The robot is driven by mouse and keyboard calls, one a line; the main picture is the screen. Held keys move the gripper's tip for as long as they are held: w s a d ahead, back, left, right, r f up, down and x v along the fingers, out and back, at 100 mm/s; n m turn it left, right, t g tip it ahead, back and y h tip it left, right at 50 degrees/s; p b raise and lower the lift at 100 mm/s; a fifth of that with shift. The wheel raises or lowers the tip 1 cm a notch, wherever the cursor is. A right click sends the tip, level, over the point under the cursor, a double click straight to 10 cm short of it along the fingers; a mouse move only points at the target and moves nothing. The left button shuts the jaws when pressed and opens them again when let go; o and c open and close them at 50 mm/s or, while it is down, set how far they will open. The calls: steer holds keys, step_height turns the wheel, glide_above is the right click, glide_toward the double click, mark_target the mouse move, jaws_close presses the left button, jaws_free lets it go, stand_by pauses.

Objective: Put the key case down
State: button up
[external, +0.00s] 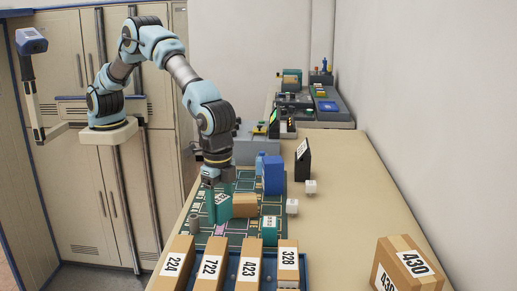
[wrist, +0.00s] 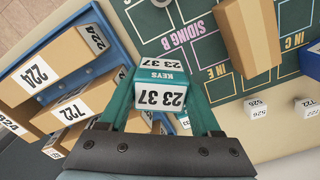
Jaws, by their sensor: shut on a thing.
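The key case (wrist: 158,97) is a small teal box with white labels reading "KEYS" and "23 37". In the wrist view it sits between the teal fingers of my gripper (wrist: 161,84), which is shut on it. In the external view my gripper (external: 219,203) points down over the left part of the dark green marked mat (external: 215,240), with the key case (external: 223,210) at its fingertips. The mat also shows in the wrist view (wrist: 205,50), with lettered spaces such as "SIDING B" and "IN E". I cannot tell whether the case touches the mat.
A brown box (external: 244,205) stands just right of the case; a blue box (external: 272,175) is behind it. A blue tray (external: 231,267) holds numbered boxes in front. White cubes (external: 292,206) lie right of the mat.

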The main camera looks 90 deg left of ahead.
steer(key=shift+n, duration=0.5)
steer(key=r, duration=0.1)
steer(key=a+r+b, duration=0.1)
steer(key=a+r, duration=0.1)
steer(key=shift+w+r, duration=0.3)
steer(key=shift+w, duration=0.05)
steer(key=w+a+r+n+b, duration=0.1)
steer(key=a+r+n+b, duration=0.3)
steer(key=a, duration=0.7)
steer(key=n+p, duration=0.1)
steer(key=p, duration=0.1)
glide_above(236, 198)
step_height(236, 198, down, 4)
steer(key=shift+s+a+f, duration=0.1)
steer(key=shift+f, duration=0.1)
steer(key=shift+f+p, duration=0.6)
steer(key=shift+f, duration=1.8)
steer(key=shift+f, duration=0.2)
steer(key=o, duration=1.4)
steer(key=shift+o, duration=0.2)
steer(key=shift+r, duration=0.1)
